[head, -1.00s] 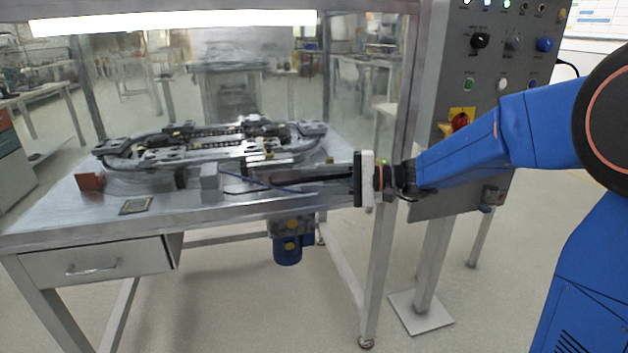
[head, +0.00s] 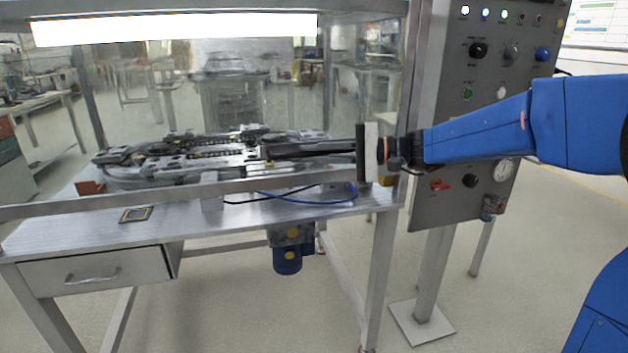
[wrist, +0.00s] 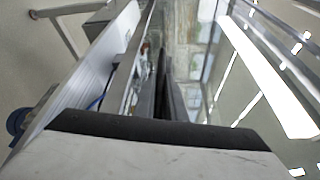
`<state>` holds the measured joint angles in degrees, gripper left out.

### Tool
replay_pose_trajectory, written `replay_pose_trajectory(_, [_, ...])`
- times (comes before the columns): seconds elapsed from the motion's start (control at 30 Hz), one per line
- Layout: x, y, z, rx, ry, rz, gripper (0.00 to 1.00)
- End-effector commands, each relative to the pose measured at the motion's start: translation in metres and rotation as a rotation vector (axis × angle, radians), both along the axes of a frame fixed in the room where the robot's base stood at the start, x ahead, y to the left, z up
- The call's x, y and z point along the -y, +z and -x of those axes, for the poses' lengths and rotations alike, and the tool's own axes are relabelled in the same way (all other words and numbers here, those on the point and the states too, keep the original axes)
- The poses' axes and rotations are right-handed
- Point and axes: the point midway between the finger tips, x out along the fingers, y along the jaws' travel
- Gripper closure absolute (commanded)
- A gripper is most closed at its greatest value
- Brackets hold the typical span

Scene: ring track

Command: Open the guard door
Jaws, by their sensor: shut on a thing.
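The guard door is a clear pane with a grey metal bottom rail (head: 120,199), across the front of the workbench. Its rail stands a little above the bench top (head: 180,224), with a gap below it. My gripper (head: 268,153) reaches in from the right, its long dark fingers pointing left along the door just above the rail. It is shut on part of the guard door; the fingers hide the exact grip point. In the wrist view the dark fingers (wrist: 163,75) run beside the rail.
The ring track (head: 180,150) lies behind the pane. A grey control panel (head: 465,130) on a post stands right of the bench, close to my arm. A bench drawer (head: 95,268) is shut. A blue cable (head: 300,199) lies on the bench top.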

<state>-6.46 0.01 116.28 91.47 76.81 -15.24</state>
Motion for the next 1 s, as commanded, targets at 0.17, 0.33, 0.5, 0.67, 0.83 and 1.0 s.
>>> replay_pose_trajectory(0.17, [0.0, 0.068, 0.0, 0.009, 0.0, -0.002, 1.0])
replay_pose_trajectory(0.33, [0.0, 0.129, 0.001, 0.009, -0.001, -0.002, 1.0])
replay_pose_trajectory(0.5, [0.0, 0.188, 0.0, 0.008, -0.001, -0.001, 1.0])
replay_pose_trajectory(0.67, [0.0, 0.238, 0.0, 0.007, 0.0, -0.002, 1.0])
replay_pose_trajectory(0.83, [0.0, 0.278, 0.0, 0.005, 0.0, -0.001, 1.0])
replay_pose_trajectory(1.0, [0.0, 0.304, 0.0, 0.002, 0.0, -0.002, 1.0])
